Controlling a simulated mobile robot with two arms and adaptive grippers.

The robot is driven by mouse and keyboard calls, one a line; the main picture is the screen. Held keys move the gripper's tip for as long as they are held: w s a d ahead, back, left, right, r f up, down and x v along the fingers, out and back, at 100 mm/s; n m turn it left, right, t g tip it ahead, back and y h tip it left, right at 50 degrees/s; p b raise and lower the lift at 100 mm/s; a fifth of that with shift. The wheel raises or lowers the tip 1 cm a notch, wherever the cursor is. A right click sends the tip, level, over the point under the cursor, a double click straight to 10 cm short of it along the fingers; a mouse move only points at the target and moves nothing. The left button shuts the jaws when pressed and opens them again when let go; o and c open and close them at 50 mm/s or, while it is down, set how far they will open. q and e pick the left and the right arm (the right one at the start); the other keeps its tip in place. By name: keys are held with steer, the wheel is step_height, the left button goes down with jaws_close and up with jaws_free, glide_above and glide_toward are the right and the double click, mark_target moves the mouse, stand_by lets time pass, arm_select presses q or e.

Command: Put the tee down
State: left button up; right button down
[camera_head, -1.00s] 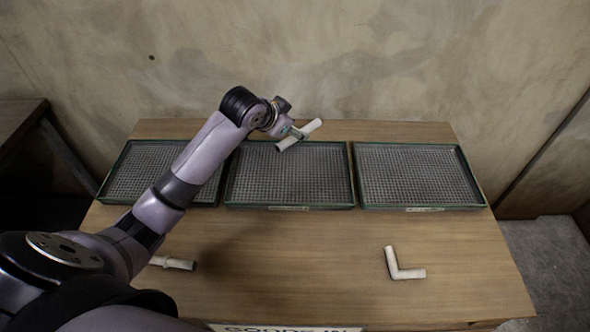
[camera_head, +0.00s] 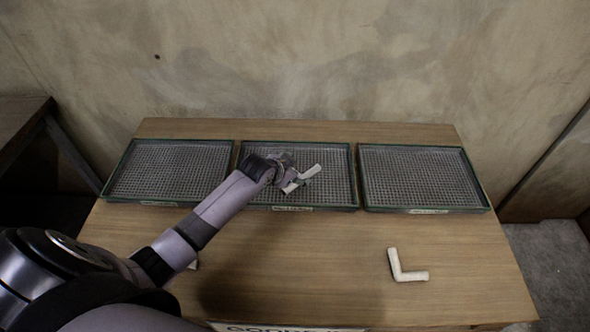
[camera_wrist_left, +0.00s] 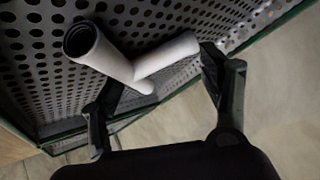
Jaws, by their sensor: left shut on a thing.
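The tee (camera_head: 301,178) is a pale pipe fitting with a side branch, over the middle tray (camera_head: 352,185). My left gripper (camera_head: 288,182) is shut on the tee. In the left wrist view the tee (camera_wrist_left: 125,62) shows its dark open end, and it sits between the two fingers of my left gripper (camera_wrist_left: 165,95). The perforated tray floor (camera_wrist_left: 190,18) lies close behind it. I cannot tell whether the tee touches the floor. My right gripper is not in view.
Green-rimmed mesh trays stand empty on the left (camera_head: 108,190) and right (camera_head: 485,200). An L-shaped pale elbow (camera_head: 397,270) lies on the wooden table (camera_head: 300,260) at the front right. My arm mostly hides another pale piece (camera_head: 194,265) at the front left.

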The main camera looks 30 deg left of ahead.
arm_select(q)
steer(key=shift+f, duration=0.1)
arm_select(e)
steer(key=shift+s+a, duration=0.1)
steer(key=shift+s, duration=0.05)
arm_select(q)
steer(key=o, duration=1)
steer(key=shift+c, duration=0.2)
steer(key=o, duration=0.4)
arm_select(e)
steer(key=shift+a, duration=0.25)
arm_select(q)
steer(key=shift+s+r, duration=0.15)
steer(key=shift+r, duration=0.1)
steer(key=v, duration=1.1)
steer(key=shift+s+r+p, duration=0.25)
steer(key=shift+p, duration=0.05)
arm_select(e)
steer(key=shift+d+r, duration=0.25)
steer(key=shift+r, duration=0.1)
